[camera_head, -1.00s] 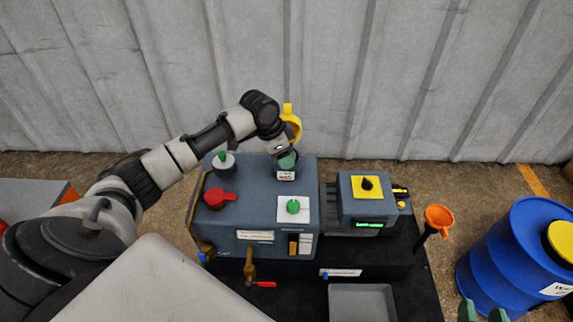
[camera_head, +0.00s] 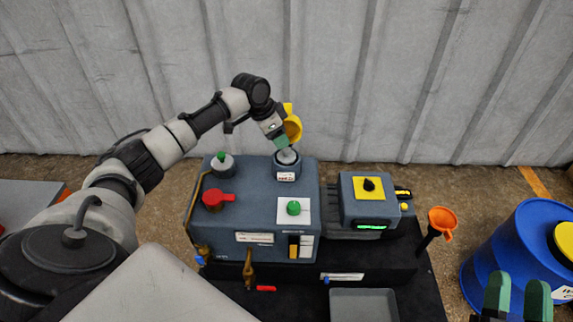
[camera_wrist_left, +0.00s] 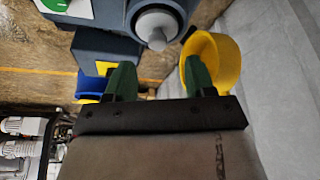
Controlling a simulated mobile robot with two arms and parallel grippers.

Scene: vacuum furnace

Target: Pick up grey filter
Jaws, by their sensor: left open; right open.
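The grey filter (camera_head: 288,157) is a light grey round-topped piece seated in the dark round socket at the back right of the blue-grey machine. It also shows in the left wrist view (camera_wrist_left: 157,27), beyond the fingers. My left gripper (camera_head: 281,141) is just above the filter, apart from it. In the left wrist view its green fingers (camera_wrist_left: 160,78) are spread with nothing between them. My right gripper (camera_head: 517,298) shows only its green fingertips at the lower right, open and empty, far from the filter.
A yellow cup-shaped part (camera_head: 292,126) stands right behind my left gripper and close to it. A red handle (camera_head: 217,198) and green knobs are on the machine's top. A smaller control box (camera_head: 370,205), orange funnel (camera_head: 442,218) and blue drum (camera_head: 510,255) are to the right.

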